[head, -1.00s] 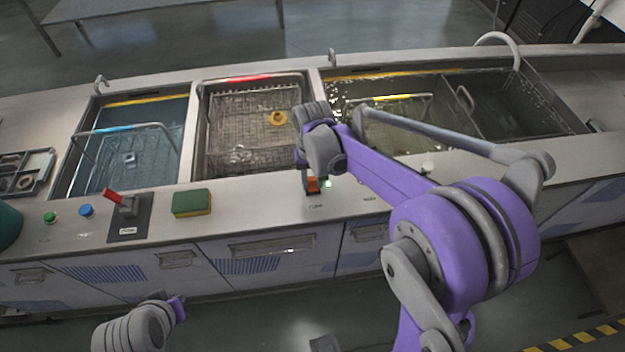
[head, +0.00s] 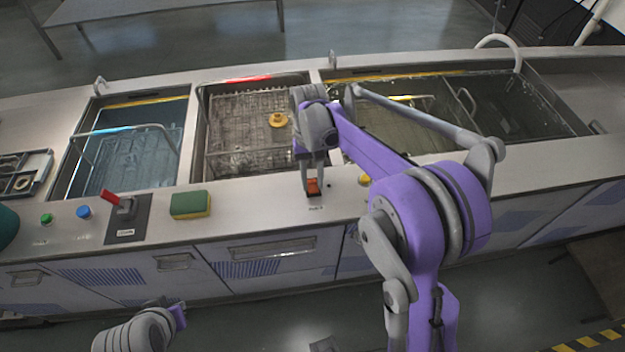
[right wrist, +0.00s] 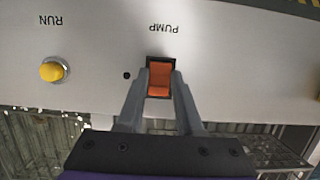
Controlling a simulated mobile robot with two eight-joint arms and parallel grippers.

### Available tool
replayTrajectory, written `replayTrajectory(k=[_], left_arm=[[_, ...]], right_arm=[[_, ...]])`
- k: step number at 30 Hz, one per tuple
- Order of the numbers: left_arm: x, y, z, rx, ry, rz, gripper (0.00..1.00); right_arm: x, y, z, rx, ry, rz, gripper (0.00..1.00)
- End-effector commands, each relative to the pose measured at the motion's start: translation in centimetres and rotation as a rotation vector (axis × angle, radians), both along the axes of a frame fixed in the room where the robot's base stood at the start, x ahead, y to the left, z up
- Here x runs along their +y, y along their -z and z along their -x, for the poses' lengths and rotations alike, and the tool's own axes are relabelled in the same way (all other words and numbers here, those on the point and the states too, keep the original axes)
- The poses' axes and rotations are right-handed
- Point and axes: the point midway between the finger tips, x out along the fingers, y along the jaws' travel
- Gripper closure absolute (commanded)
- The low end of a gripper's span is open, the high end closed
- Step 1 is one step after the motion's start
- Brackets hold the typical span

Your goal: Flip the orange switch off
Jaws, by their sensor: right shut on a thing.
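The orange switch (head: 313,186) sits on the front ledge of the tank bench. In the right wrist view the orange switch (right wrist: 160,78) stands in a black frame by the word PUMP. My right gripper (head: 311,180) comes down on it from above. Its fingers lie along both sides of the switch and are shut on it. The small indicator (right wrist: 127,75) beside the switch is dark. The left arm shows in part at the lower left of the head view; its gripper is not visible.
A yellow RUN button (right wrist: 53,70) is beside the switch. A green and yellow sponge (head: 190,205), a red lever (head: 112,198), and blue (head: 83,211) and green (head: 46,218) buttons lie left along the ledge. Behind are open tanks; the middle one holds a wire basket (head: 232,108).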

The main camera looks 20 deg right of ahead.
Motion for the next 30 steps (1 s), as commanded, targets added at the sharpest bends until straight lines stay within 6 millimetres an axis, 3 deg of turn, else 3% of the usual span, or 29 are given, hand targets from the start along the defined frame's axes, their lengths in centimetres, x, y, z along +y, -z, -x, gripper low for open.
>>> replayTrajectory(k=[1,2,7,19,30], left_arm=[[0.0,0.0,0.0,0.000,0.000,0.000,1.00],[0.0,0.0,0.0,0.000,0.000,0.000,1.00],[0.0,0.0,0.0,0.000,0.000,0.000,1.00],[0.0,-0.1,0.0,0.000,0.000,0.000,1.00],[0.0,-0.6,-0.2,-0.003,0.000,0.000,1.00]], right_arm=[[0.0,0.0,0.0,0.000,0.000,0.000,1.00],[0.0,0.0,0.0,0.000,0.000,0.000,0.63],[0.0,0.0,0.0,-0.001,0.000,0.000,0.35],[-0.1,-1.0,-0.2,-0.001,0.000,0.000,0.35],[-0.5,-7.8,-2.0,-0.001,0.000,0.000,0.35]])
